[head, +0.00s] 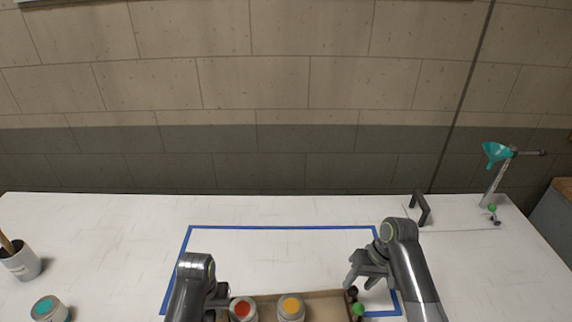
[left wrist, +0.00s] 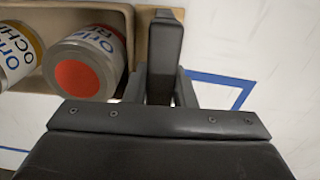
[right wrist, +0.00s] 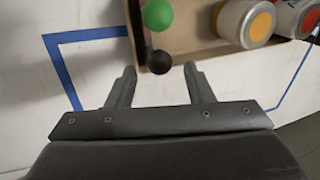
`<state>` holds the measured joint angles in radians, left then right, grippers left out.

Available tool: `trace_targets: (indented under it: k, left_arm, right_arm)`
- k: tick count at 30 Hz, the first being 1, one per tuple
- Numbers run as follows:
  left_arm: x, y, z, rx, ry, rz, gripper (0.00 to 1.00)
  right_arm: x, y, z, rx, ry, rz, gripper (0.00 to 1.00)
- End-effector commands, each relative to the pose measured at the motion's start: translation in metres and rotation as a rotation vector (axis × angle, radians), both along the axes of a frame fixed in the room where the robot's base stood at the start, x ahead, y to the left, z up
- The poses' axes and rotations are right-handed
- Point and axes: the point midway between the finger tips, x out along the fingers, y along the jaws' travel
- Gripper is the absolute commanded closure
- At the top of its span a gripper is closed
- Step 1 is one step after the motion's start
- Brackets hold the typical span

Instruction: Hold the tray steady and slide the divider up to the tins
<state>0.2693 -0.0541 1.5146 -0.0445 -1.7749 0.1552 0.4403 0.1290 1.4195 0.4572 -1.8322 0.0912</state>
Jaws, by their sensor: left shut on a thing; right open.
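The tan tray (head: 325,300) sits at the bottom of the head view, its near part cut off. A red-topped tin (head: 243,309) and an ochre-topped tin (head: 291,307) are in its left part; both also show in the left wrist view. My left gripper (head: 222,300) is shut on the tray's left wall (left wrist: 143,35), beside the red tin. A black knob (right wrist: 159,62) and a green knob (right wrist: 158,14) are at the tray's right end; the divider itself is hard to make out there. My right gripper (right wrist: 160,80) is open, its fingertips just short of the black knob.
Blue tape (head: 285,227) outlines an area around the tray on the white table. A teal-topped tin (head: 46,308) and a brush pot (head: 22,262) stand at the left.

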Motion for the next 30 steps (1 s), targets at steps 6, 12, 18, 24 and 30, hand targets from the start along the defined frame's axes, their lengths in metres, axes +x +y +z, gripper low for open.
trace_targets:
  k: [6, 12, 18, 24, 30]
  left_arm:
    - [-0.001, 0.000, -0.001, 0.001, 0.002, 0.001, 1.00]
    - [-0.001, 0.000, -0.001, 0.001, 0.003, 0.001, 1.00]
    - [-0.001, 0.000, -0.001, 0.001, 0.003, 0.001, 1.00]
    - [-0.001, 0.000, -0.001, 0.001, 0.003, 0.001, 1.00]
    - [-0.001, 0.000, -0.001, 0.001, 0.003, 0.001, 1.00]
  right_arm:
    - [-0.001, 0.009, -0.029, 0.001, 0.003, 0.000, 0.53]
    - [-0.001, 0.013, -0.044, 0.000, 0.001, -0.001, 0.53]
    - [-0.001, 0.014, -0.048, 0.000, 0.000, 0.000, 0.53]
    - [-0.001, 0.014, -0.048, 0.000, 0.000, 0.000, 0.55]
    - [-0.001, 0.014, -0.047, 0.000, 0.000, 0.000, 0.82]
